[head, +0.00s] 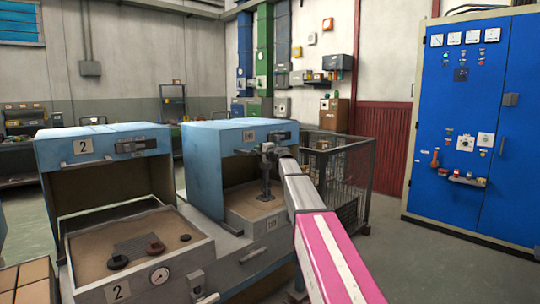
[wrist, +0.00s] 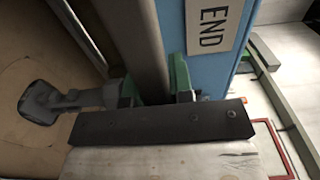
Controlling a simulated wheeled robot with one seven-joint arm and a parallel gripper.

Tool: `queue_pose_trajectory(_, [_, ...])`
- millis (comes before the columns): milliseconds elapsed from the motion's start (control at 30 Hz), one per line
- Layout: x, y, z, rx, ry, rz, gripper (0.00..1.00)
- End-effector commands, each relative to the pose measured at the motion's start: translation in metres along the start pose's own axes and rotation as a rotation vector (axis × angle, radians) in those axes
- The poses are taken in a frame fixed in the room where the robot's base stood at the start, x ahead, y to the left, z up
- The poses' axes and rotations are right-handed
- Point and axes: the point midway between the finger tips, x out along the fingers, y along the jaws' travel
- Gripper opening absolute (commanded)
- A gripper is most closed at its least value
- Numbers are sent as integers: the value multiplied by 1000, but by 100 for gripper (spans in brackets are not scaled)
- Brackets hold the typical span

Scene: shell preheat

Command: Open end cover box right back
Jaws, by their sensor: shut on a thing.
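The right back end cover (head: 228,141) is a blue hood with a label on its front strip. Its front is open below that strip, showing a tan bed (head: 247,202) inside. My gripper (head: 268,151) is at the front of this cover, toward its right side. In the wrist view, the blue cover (wrist: 208,65) bears an END label (wrist: 214,26). My gripper (wrist: 153,85) is shut there on a grey bar (wrist: 137,40) running along the cover's edge, with a green-grey finger on each side. The exact contact is partly hidden by the gripper's dark plate.
A similar blue hood (head: 101,142) marked 2 stands at left, above a tray with a gauge (head: 160,275). A wire mesh cage (head: 345,175) stands just right of the right hood. A blue electrical cabinet (head: 475,120) is farther right. Floor is open between cage and cabinet.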

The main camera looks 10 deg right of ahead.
Motion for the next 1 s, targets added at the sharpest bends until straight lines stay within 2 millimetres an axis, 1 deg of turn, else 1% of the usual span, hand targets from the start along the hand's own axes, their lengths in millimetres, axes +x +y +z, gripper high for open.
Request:
queue_pose_trajectory(33, [28, 0, -4, 0, -3, 1, 0])
queue_pose_trajectory(100, [53, -1, -3, 0, -5, 1, 0])
queue_pose_trajectory(167, [75, -1, -4, 0, -4, 1, 0])
queue_pose_trajectory(200, [89, -1, -3, 0, -4, 1, 0])
queue_pose_trajectory(400, [159, -1, -2, 0, -5, 1, 0])
queue_pose_trajectory(500, [190, -1, -3, 0, -3, 1, 0])
queue_pose_trajectory(600, [216, 0, -2, 0, -4, 1, 0])
queue_pose_trajectory(700, [238, 0, -2, 0, -3, 1, 0])
queue_pose_trajectory(833, [258, 0, -2, 0, -2, 1, 0])
queue_pose_trajectory(1000, [272, 0, 0, 0, -3, 1, 0])
